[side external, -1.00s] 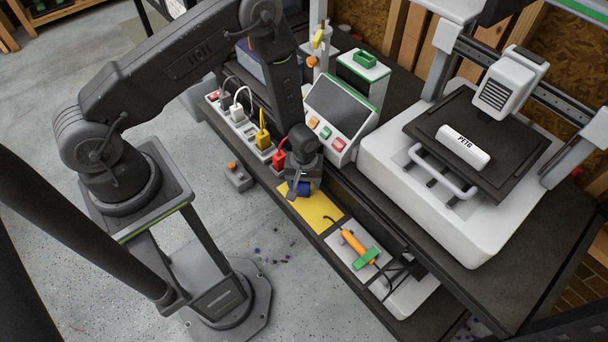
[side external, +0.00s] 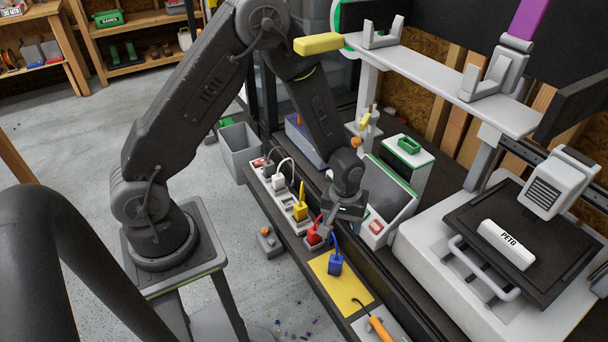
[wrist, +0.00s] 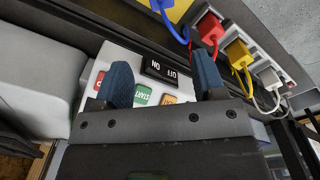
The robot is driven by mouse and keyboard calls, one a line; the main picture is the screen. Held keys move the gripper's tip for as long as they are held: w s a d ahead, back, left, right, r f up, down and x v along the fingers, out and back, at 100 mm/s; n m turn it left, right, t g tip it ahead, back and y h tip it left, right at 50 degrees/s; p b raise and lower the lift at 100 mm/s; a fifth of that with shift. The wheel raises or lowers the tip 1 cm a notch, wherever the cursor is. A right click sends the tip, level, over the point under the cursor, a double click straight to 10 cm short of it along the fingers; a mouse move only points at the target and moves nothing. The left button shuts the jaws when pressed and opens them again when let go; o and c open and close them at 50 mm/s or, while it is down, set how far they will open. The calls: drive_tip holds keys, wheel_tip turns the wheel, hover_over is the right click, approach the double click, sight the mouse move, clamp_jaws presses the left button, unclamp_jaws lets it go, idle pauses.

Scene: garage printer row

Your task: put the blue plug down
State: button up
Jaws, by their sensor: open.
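The blue plug (side external: 335,264) stands on the yellow mat (side external: 346,290) in the side view, its blue cord curving up from it. My gripper (side external: 343,208) is above and apart from the plug, next to the control panel. In the wrist view my gripper (wrist: 163,72) shows two blue fingers spread apart with nothing held between them. The blue plug (wrist: 160,4) and a corner of the yellow mat (wrist: 180,12) are cut off at the top edge there.
The power strip (side external: 285,202) holds red (side external: 313,236), yellow (side external: 300,210) and white plugs beside the mat. The control panel (side external: 388,200) has coloured buttons. An orange-handled tool (side external: 380,329) lies near the mat. A printer (side external: 470,270) stands at right.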

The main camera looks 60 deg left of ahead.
drive_tip(key=s+r+m+t, duration=0.1)
drive_tip(key=s+r+m, duration=0.1)
drive_tip(key=r, duration=0.8)
drive_tip(key=s+r+m+t, duration=0.2)
drive_tip(key=r, duration=0.7)
drive_tip(key=s+a+r+m+t, duration=0.1)
drive_tip(key=s+r+m, duration=0.3)
drive_tip(key=s+r, duration=0.7)
drive_tip(key=shift+s+a+t, duration=0.35)
drive_tip(key=shift+s+t, duration=0.25)
drive_tip(key=shift+s, duration=0.35)
